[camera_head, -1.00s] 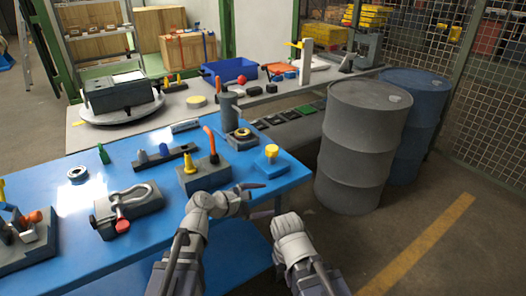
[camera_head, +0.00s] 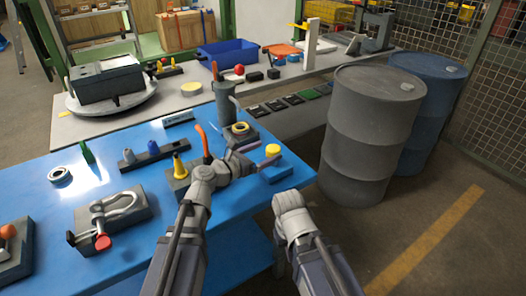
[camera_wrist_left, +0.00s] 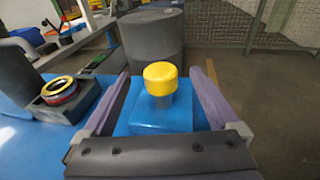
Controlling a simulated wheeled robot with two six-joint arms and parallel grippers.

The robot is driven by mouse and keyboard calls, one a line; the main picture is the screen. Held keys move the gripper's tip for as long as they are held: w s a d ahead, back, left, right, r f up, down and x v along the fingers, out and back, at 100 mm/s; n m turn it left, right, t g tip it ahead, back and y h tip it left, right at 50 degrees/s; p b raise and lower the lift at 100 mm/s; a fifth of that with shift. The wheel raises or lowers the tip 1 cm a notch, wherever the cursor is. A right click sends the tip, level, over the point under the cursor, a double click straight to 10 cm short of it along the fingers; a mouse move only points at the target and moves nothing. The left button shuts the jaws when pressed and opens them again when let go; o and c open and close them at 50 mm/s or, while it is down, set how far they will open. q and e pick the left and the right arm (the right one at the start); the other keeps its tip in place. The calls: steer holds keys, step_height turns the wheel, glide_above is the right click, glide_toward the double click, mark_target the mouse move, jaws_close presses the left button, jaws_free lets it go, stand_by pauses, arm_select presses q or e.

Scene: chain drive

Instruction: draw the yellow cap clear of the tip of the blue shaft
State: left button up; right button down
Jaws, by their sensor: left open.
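The yellow cap (camera_head: 272,150) sits at the right end of the blue table, above a blue block (camera_head: 276,173). In the left wrist view the yellow cap (camera_wrist_left: 160,76) is on top of a short dark blue shaft (camera_wrist_left: 160,102), which stands upright on the blue block (camera_wrist_left: 146,122). My left gripper (camera_head: 257,154) is open beside the cap in the head view. In the wrist view its purple fingers stand to the left and right of the cap, with gaps on both sides. My right arm shows at the lower middle, but its gripper fingers are not visible.
A dark block with a yellow ring (camera_head: 240,128) stands just behind my left gripper. Another block (camera_head: 193,178) with a yellow cone and orange handle is to its left. A grey drum (camera_head: 362,135) stands beyond the table's right end.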

mark_target(277, 145)
arm_select(q)
steer(key=b+x, duration=0.1)
steer(key=x, duration=0.6)
steer(key=shift+w+f, duration=0.1)
steer(key=c, duration=1.4)
step_height(277, 145, up, 8)
steer(key=p, duration=0.8)
stand_by(0.4)
